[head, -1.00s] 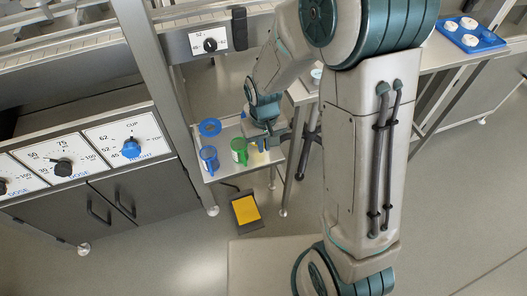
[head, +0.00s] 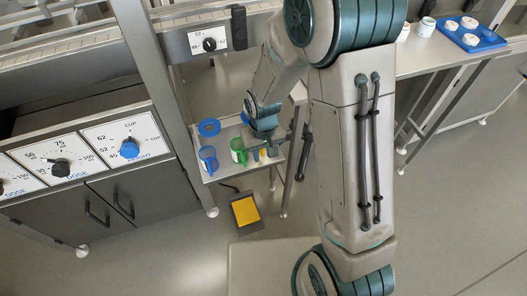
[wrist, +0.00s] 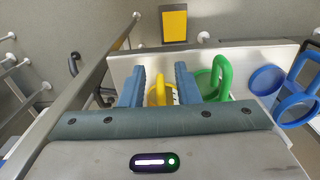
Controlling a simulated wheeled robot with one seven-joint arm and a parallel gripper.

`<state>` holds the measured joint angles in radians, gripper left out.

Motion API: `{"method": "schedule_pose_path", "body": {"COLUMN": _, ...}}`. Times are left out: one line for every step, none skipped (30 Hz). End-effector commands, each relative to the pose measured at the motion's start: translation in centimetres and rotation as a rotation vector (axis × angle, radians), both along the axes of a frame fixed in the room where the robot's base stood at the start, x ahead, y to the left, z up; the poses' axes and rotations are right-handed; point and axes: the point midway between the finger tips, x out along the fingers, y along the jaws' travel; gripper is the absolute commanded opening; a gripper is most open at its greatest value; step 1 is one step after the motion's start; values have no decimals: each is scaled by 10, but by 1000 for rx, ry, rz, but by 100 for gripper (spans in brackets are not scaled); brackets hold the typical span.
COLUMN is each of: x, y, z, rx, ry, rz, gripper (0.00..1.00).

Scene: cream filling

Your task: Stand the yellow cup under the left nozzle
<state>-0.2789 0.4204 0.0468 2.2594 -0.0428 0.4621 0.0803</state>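The yellow cup (head: 263,155) stands on a small steel side table (head: 228,175), partly hidden by my gripper (head: 263,141) in the head view. In the wrist view, the yellow cup (wrist: 158,94) with its loop handle shows between the two blue fingers of my gripper (wrist: 160,86). The fingers are apart, one on each side of it; I cannot tell whether they touch it. The green cup (head: 238,150) stands just left of my gripper in the head view; in the wrist view it (wrist: 215,80) is right of the right finger. No nozzle can be made out.
A blue cup (head: 208,158) and a blue ring (head: 209,127) are on the side table's left part. A black and yellow pedal (head: 245,210) lies on the floor. Dial panels (head: 125,142) are at left. A blue tray (head: 472,32) with white cups is at upper right.

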Motion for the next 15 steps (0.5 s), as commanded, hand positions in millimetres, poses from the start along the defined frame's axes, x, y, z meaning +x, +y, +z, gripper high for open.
{"method": "schedule_pose_path", "body": {"x": 0, "y": 0, "z": 0, "rx": 0, "ry": 0, "rz": 0, "gripper": 29}}
{"method": "schedule_pose_path", "body": {"x": 0, "y": 0, "z": 0, "rx": 0, "ry": 0, "rz": 0, "gripper": 29}}
{"method": "schedule_pose_path", "body": {"x": 0, "y": 0, "z": 0, "rx": 0, "ry": 0, "rz": 0, "gripper": 29}}
{"method": "schedule_pose_path", "body": {"x": 0, "y": 0, "z": 1, "rx": 0, "ry": 0, "rz": 0, "gripper": 29}}
{"method": "schedule_pose_path", "body": {"x": 0, "y": 0, "z": 2, "rx": 0, "ry": 0, "rz": 0, "gripper": 29}}
{"method": "schedule_pose_path", "body": {"x": 0, "y": 0, "z": 5, "rx": 0, "ry": 0, "rz": 0, "gripper": 29}}
{"method": "schedule_pose_path", "body": {"x": 0, "y": 0, "z": 7, "rx": 0, "ry": -1, "rz": 0, "gripper": 29}}
{"method": "schedule_pose_path", "body": {"x": 1, "y": 0, "z": 10, "rx": 1, "ry": -3, "rz": 0, "gripper": 29}}
{"method": "schedule_pose_path", "body": {"x": 1, "y": 0, "z": 16, "rx": 1, "ry": -2, "rz": 0, "gripper": 29}}
{"method": "schedule_pose_path", "body": {"x": 1, "y": 0, "z": 22, "rx": 1, "ry": -4, "rz": 0, "gripper": 29}}
{"method": "schedule_pose_path", "body": {"x": 1, "y": 0, "z": 28, "rx": 1, "ry": -5, "rz": 0, "gripper": 29}}
{"method": "schedule_pose_path", "body": {"x": 1, "y": 0, "z": 36, "rx": 1, "ry": -5, "rz": 0, "gripper": 29}}
{"method": "schedule_pose_path", "body": {"x": 1, "y": 0, "z": 43, "rx": 2, "ry": -6, "rz": 0, "gripper": 29}}
{"method": "schedule_pose_path", "body": {"x": 1, "y": 1, "z": 50, "rx": 2, "ry": -6, "rz": 0, "gripper": 29}}
{"method": "schedule_pose_path", "body": {"x": 1, "y": 1, "z": 60, "rx": 2, "ry": -6, "rz": 0, "gripper": 29}}
